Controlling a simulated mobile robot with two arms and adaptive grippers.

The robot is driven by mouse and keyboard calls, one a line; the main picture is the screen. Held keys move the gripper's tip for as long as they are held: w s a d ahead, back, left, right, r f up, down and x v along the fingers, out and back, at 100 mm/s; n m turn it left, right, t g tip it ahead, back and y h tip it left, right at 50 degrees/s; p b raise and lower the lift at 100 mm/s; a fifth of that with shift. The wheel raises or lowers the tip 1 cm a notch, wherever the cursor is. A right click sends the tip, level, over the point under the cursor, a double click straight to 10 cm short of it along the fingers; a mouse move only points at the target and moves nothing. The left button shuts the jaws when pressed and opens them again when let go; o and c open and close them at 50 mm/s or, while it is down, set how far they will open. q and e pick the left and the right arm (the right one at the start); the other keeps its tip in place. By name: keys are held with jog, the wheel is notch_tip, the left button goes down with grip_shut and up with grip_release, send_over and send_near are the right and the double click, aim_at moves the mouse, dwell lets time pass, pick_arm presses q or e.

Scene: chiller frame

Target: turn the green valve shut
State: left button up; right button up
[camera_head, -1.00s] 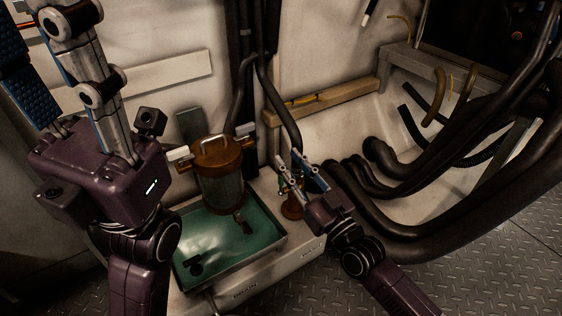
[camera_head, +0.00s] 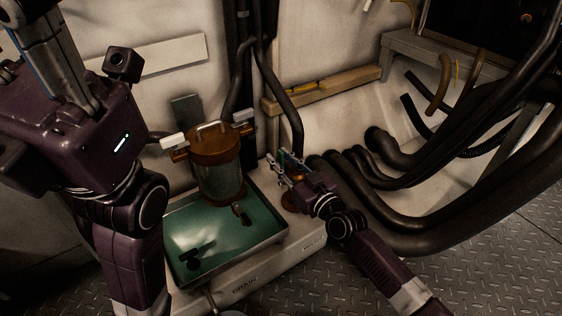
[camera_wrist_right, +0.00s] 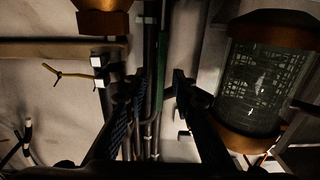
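The green valve shows as a narrow green bar (camera_wrist_right: 163,68) in the right wrist view, between and beyond my fingers. In the head view a small bit of green shows at my right fingertips, and the rest of the valve is hidden there.
A glass and copper canister (camera_head: 219,178) stands by a green-bottomed tray (camera_head: 262,245), left of my right gripper; it also shows in the wrist view (camera_wrist_right: 262,85). Thick black hoses (camera_head: 400,225) crowd the right side. A wooden ledge (camera_head: 330,90) runs along the wall behind.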

grip_shut()
dwell(0.5)
